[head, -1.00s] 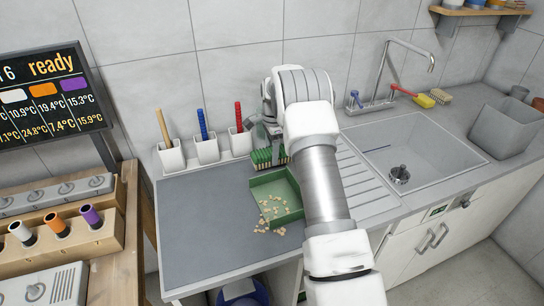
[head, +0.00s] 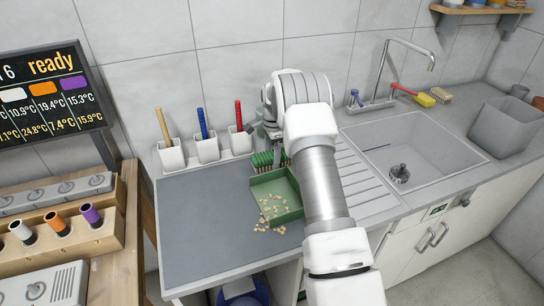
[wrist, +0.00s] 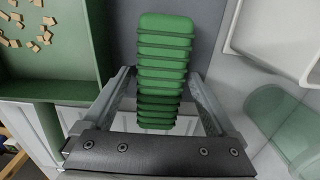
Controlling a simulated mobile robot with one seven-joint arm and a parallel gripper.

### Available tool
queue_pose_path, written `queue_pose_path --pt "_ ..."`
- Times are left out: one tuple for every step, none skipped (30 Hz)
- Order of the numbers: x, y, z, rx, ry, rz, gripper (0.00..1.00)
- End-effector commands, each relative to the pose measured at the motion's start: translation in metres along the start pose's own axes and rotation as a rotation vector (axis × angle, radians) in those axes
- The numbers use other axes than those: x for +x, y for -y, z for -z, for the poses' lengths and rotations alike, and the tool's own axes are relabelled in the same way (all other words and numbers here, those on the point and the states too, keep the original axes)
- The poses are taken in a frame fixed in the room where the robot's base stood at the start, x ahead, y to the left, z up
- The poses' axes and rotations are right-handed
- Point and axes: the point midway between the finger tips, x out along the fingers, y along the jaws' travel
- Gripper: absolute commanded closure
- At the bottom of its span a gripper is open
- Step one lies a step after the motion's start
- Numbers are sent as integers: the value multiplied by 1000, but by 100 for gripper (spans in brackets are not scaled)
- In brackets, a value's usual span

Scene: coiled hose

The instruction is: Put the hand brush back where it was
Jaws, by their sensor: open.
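The hand brush (head: 262,160) shows as a row of green bristle tufts at the back of the grey counter mat, just behind the green dustpan (head: 290,209). In the wrist view the ribbed green brush (wrist: 165,45) lies lengthwise between my two fingers. My gripper (wrist: 160,80) is open, with a finger on each side of the brush and visible gaps. In the head view my gripper (head: 272,133) is partly hidden by my own arm. The brush's handle cannot be made out clearly. The dustpan holds several pale crumbs.
White holders with a yellow handle (head: 163,127), a blue handle (head: 202,122) and a red handle (head: 238,115) stand along the wall, left of my gripper. Crumbs (head: 263,229) lie by the dustpan's front. The sink (head: 420,150) is at right. The mat's left side is clear.

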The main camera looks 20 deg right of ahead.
Motion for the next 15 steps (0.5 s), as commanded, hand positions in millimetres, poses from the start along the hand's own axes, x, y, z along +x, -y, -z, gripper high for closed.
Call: queue_pose_path --pt "-5 0 0 0 0 1 8" --pt "-7 0 0 0 0 2 8" --pt "-12 1 0 0 -1 4 8" --pt "-16 1 0 0 -1 4 8" --pt "-22 1 0 0 -1 4 8" --pt "-30 1 0 0 -1 5 8" --pt "-37 1 0 0 -1 5 8" --pt "-43 1 0 0 -1 4 8" --pt "-53 1 0 0 -2 5 8" --pt "-59 1 0 0 -1 4 8" --pt "-66 1 0 0 -1 4 8" --pt "-75 1 0 0 -2 4 8" --pt "-81 1 0 0 -2 5 8" --pt "-87 1 0 1 -2 4 8" --pt "-94 0 0 0 -1 3 8"
